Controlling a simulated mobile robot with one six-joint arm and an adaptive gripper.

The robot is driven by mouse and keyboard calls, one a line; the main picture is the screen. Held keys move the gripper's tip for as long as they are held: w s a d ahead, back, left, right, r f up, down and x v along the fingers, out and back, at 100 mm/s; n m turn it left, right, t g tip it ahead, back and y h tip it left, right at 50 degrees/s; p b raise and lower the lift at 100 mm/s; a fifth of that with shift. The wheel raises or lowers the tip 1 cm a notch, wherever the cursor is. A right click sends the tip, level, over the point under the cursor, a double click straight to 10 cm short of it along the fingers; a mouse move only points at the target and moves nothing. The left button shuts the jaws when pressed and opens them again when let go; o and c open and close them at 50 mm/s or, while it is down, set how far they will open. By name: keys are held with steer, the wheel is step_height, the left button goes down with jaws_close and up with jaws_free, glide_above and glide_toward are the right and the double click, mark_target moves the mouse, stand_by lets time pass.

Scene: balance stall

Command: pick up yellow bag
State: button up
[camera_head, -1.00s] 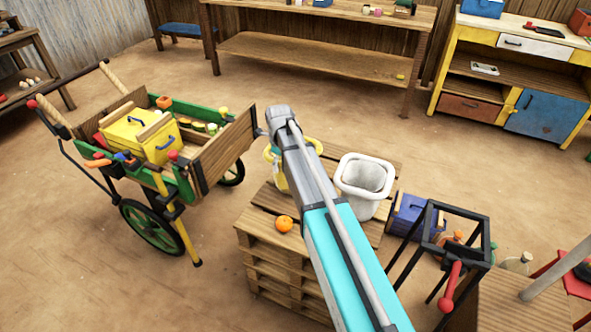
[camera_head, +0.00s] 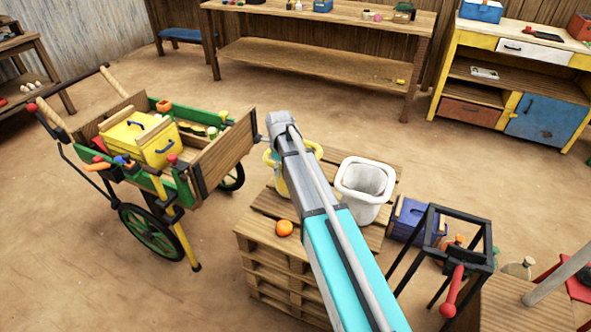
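A yellow object (camera_head: 269,160), likely the yellow bag, stands on the wooden pallet stack (camera_head: 262,225). My grey and turquoise arm crosses in front of it and covers most of it. Only yellow rim or handle parts show on both sides of the arm, with a little yellow body at its left edge. My gripper is hidden behind my own arm, so I cannot see its fingers or whether it touches the yellow object.
A white bin (camera_head: 364,186) stands right of the arm on the pallets, and an orange (camera_head: 284,228) lies at their front. A green cart (camera_head: 182,190) with a yellow box (camera_head: 140,137) is left. A blue box (camera_head: 407,219) and black frame (camera_head: 447,235) are right.

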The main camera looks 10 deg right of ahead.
jaws_close()
steer(key=shift+r, duration=0.25)
step_height(320, 180, up, 2)
steer(key=p, duration=0.2)
steer(key=shift+r+p, duration=0.1)
steer(key=shift+p, duration=0.2)
steer(key=s+a+r+p, duration=0.4)
steer(key=s+r+p, duration=0.6)
steer(key=s, duration=0.3)
steer(key=shift+s+r, duration=0.15)
steer(key=shift+s, duration=0.1)
stand_by(0.6)
